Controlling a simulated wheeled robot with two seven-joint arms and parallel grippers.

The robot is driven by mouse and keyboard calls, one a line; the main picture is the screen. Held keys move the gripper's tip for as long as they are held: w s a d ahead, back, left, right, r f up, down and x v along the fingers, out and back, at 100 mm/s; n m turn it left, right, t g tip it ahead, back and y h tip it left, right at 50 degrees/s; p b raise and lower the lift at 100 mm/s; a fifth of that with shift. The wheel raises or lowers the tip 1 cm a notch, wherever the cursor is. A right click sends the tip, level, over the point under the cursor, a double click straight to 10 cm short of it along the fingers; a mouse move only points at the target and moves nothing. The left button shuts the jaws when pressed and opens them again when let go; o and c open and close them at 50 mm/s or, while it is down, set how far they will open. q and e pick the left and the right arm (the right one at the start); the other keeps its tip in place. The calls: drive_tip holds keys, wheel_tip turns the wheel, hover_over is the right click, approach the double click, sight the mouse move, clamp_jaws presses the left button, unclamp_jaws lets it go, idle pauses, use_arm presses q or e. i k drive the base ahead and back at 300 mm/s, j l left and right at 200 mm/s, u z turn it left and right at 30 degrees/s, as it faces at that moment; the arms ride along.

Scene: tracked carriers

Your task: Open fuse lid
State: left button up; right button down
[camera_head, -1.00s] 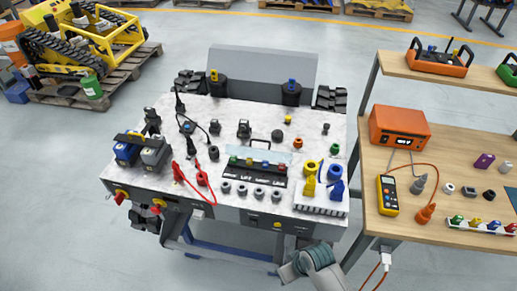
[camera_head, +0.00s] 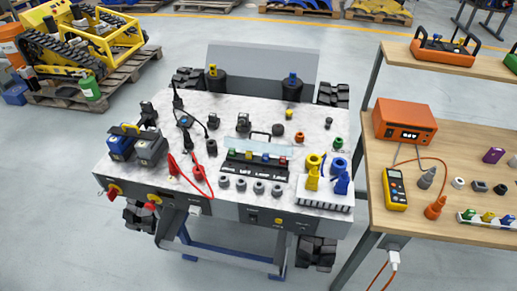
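The fuse box (camera_head: 254,170) sits on the pale top of a tracked carrier (camera_head: 215,108). It is a black block with white lettering on its front. A row of small green, yellow, blue and red fuses (camera_head: 257,156) shows along it. A pale, see-through fuse lid (camera_head: 240,146) with a black handle (camera_head: 259,133) lies at the fuses. I cannot tell from this view whether the lid is down over them or raised. Neither of my grippers is in view, and nothing touches the lid.
Grey round sockets (camera_head: 258,187) stand in front of the box. Red leads (camera_head: 198,172) lie left of it, beside two batteries (camera_head: 148,148). Yellow and blue connectors (camera_head: 313,172) stand right. A wooden bench (camera_head: 425,160) with an orange device (camera_head: 405,121) is at right.

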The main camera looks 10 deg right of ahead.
sight(262, 145)
drive_tip(key=i+j+z, duration=0.1)
drive_tip(key=j+z, duration=0.15)
drive_tip(key=z, duration=0.2)
drive_tip(key=i+j+z, duration=0.1)
drive_tip(key=j+z, duration=0.15)
drive_tip(key=z, duration=0.15)
drive_tip(key=j+z, duration=0.4)
drive_tip(key=j, duration=2.1)
drive_tip(key=i, duration=0.05)
